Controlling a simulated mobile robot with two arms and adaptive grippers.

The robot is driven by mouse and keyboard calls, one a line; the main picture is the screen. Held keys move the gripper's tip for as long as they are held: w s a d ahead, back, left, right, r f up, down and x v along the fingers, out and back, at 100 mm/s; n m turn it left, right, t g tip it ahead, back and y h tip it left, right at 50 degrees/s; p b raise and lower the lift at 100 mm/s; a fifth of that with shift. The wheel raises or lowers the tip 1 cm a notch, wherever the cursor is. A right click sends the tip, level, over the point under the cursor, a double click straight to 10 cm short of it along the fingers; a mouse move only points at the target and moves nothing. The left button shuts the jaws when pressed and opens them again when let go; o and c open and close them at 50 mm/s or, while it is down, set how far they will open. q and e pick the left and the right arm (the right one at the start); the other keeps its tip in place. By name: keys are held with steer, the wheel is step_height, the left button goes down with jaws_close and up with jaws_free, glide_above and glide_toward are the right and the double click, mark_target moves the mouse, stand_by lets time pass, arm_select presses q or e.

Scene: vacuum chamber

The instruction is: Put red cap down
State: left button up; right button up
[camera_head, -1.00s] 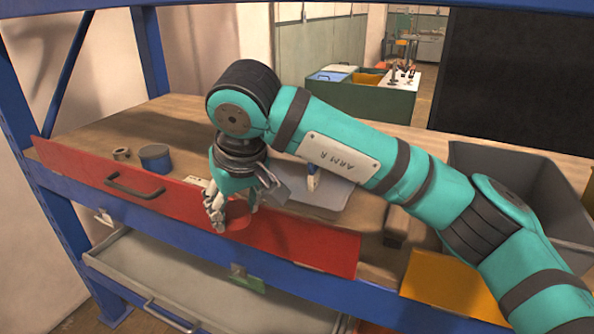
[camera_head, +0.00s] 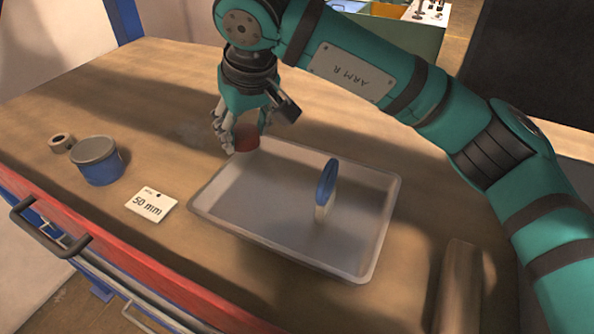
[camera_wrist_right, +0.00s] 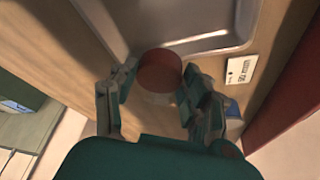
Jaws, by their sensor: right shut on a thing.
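My right gripper (camera_head: 240,142) is shut on the red cap (camera_head: 246,138), with its fingers pointing down. It is by the far left rim of a shallow grey tray (camera_head: 390,215). In the right wrist view the red cap (camera_wrist_right: 160,68) sits between the two fingers (camera_wrist_right: 158,82), close to the tray's rim (camera_wrist_right: 190,45), with wood behind it. I cannot tell how high above the table the cap is. My left gripper is not in view.
A blue-and-white round piece (camera_head: 326,190) stands on edge in the tray. A blue tub with a grey lid (camera_head: 98,162), a small ring (camera_head: 61,142) and a "50 mm" card (camera_head: 152,204) lie left. The wooden top behind the tub is clear.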

mark_target(249, 184)
steer(key=shift+s+f, duration=0.15)
steer(key=shift+f, duration=0.25)
steer(key=f, duration=0.2)
steer(key=s+f+p, duration=0.1)
steer(key=shift+f+p, duration=0.3)
steer(key=shift+f, duration=0.4)
steer(key=f, duration=0.1)
steer(key=f+p, duration=0.1)
steer(key=f, duration=0.2)
steer(key=shift+w+f, duration=0.15)
steer(key=shift+w, duration=0.1)
steer(key=shift+f, duration=0.1)
steer(key=o, duration=0.5)
steer(key=shift+o, duration=0.2)
steer(key=shift+r, duration=0.25)
steer(key=shift+s+d+r, duration=0.1)
steer(key=shift+s+r, duration=0.05)
steer(key=shift+r, duration=0.2)
arm_select(q)
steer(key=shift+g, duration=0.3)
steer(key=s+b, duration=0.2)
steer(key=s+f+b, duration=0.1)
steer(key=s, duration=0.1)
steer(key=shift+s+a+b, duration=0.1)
steer(key=shift+b, duration=0.25)
arm_select(e)
steer(key=v, duration=1.1)
steer(key=shift+s, duration=0.15)
